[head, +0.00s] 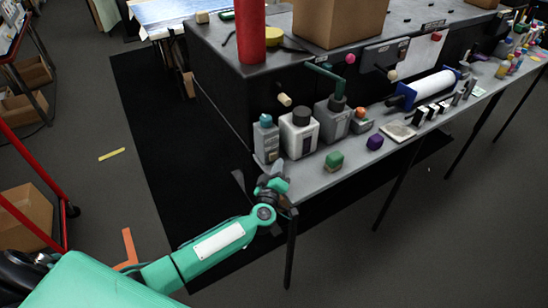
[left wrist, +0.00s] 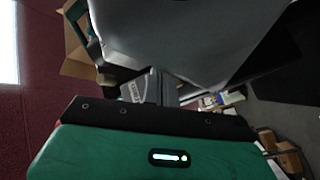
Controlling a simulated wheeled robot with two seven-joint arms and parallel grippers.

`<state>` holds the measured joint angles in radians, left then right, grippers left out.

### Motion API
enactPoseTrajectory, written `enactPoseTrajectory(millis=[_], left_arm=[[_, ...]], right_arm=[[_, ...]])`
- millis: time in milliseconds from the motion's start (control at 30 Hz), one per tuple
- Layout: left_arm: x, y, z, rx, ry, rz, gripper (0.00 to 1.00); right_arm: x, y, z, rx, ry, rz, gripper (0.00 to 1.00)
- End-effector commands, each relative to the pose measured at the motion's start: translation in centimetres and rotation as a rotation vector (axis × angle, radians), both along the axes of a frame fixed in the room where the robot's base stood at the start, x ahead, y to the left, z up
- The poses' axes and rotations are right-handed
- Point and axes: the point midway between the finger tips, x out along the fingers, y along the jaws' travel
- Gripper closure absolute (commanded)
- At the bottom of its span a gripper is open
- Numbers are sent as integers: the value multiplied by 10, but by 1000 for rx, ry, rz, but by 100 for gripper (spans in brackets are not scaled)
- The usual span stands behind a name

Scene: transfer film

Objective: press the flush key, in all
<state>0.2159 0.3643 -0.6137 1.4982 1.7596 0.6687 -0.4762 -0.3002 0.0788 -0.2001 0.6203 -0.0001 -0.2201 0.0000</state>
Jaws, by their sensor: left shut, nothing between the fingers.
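My left gripper (head: 276,170) is shut and empty at the near left end of the narrow grey shelf (head: 312,176), just in front of a grey bottle with a teal cap (head: 266,140). In the left wrist view its fingers (left wrist: 162,88) point toward a large pale grey surface that fills the upper middle. I cannot tell for sure which part is the flush key. A green block (head: 334,161) and a purple block (head: 375,142) sit on the shelf to the right of the gripper. Cream knobs (head: 285,100) and a pink knob (head: 350,59) are on the machine's front. My right gripper is not in view.
A blue-ended white roll (head: 427,88) lies further right. The black machine (head: 225,85) stands behind. A red cart frame (head: 30,185) is at left; the floor between is mostly open.

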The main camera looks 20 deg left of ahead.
Motion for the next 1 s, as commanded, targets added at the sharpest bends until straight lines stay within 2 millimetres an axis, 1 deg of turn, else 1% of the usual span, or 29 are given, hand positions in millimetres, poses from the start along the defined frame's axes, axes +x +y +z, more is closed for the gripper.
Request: enactPoseTrajectory(millis=[767,1000], left_arm=[[0,0,0,0,0,0,100],[4,6,1,0,0,1,100]], right_arm=[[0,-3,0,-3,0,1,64],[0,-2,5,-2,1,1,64]])
